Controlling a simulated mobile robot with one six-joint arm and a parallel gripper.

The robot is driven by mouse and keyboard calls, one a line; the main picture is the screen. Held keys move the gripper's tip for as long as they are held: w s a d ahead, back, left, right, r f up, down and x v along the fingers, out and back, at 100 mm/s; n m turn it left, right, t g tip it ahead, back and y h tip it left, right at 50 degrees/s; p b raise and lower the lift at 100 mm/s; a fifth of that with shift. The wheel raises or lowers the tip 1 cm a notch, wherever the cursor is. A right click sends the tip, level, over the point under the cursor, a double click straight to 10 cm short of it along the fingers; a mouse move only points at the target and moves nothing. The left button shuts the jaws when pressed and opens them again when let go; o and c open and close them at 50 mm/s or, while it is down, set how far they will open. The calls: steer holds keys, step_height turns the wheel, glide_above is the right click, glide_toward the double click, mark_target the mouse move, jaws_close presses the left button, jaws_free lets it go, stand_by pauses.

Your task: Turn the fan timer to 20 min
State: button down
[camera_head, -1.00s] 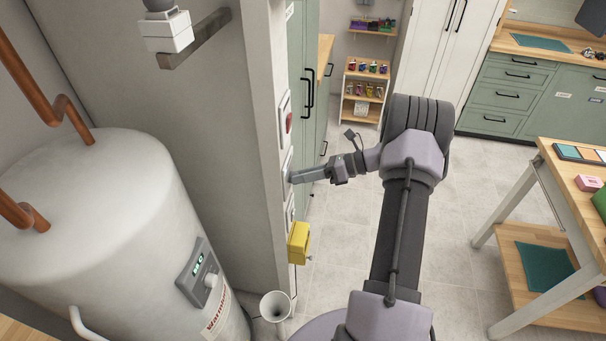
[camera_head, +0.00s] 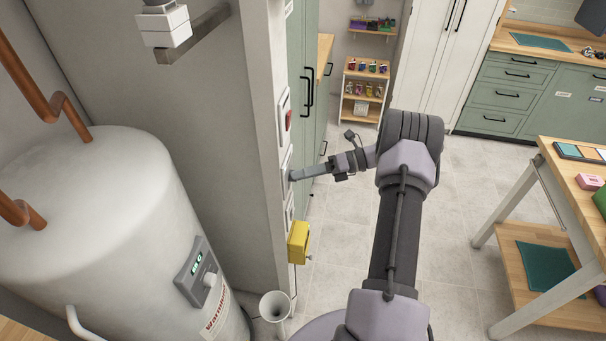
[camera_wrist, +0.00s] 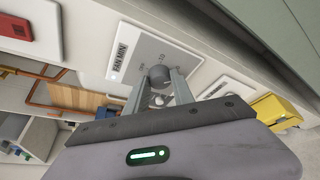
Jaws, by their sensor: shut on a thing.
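The fan timer is a grey plate (camera_wrist: 143,50) marked "FAN MIN" on the narrow wall end, seen in the wrist view. Its round grey knob (camera_wrist: 160,75) sits between the two fingers of my gripper (camera_wrist: 162,84), which is shut on it. In the head view my gripper (camera_head: 294,177) reaches left to the wall plate and touches it there.
A red switch (camera_head: 288,120) is above the timer and a yellow box (camera_head: 298,242) below it, on the same wall end. A white water heater (camera_head: 100,225) stands left of the wall. A wooden-topped table (camera_head: 565,180) is at the right. The floor between is clear.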

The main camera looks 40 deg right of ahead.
steer(key=c, duration=1.1)
jaws_free()
steer(key=v, duration=1.7)
steer(key=shift+d, duration=0.2)
